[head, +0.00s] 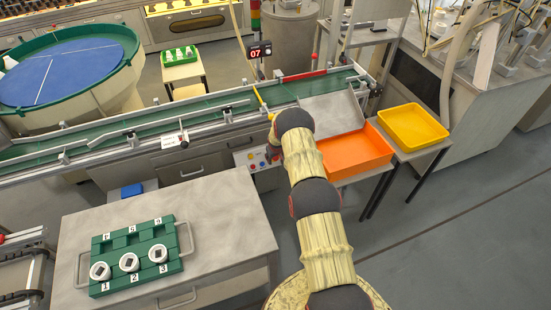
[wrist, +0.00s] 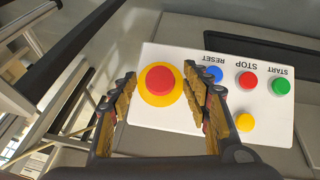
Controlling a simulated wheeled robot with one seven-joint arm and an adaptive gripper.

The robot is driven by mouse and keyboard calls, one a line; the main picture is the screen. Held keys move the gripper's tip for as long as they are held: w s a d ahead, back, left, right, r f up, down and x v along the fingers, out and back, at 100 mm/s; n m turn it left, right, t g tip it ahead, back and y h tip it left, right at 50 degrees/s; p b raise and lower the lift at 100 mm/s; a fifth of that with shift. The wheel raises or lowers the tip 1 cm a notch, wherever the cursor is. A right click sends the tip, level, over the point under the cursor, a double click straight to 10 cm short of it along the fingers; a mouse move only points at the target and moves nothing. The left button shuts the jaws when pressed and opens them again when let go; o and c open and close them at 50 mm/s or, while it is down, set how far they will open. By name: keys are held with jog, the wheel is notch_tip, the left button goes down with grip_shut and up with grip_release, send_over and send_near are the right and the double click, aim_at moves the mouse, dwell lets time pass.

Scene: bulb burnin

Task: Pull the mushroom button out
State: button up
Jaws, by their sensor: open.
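The red mushroom button (wrist: 160,80) sits on a round yellow backing on the white control panel (wrist: 150,114). In the wrist view my gripper (wrist: 159,73) is open, with one finger on each side of the button. The right finger overlaps the edge of the yellow backing in the picture; I see no clear contact with the red cap. In the head view the panel (head: 241,159) is on the front of the conveyor, left of my arm. My arm's end hides part of it, and the fingers cannot be made out there.
Blue RESET (wrist: 214,74), red STOP (wrist: 247,80) and green START (wrist: 281,86) buttons sit right of my fingers, with a yellow button (wrist: 245,122) close by. An orange tray (head: 358,153) stands right of my arm. A metal cart (head: 225,215) stands at left.

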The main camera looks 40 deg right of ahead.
jog(key=c, duration=0.3)
grip_shut()
dwell(0.5)
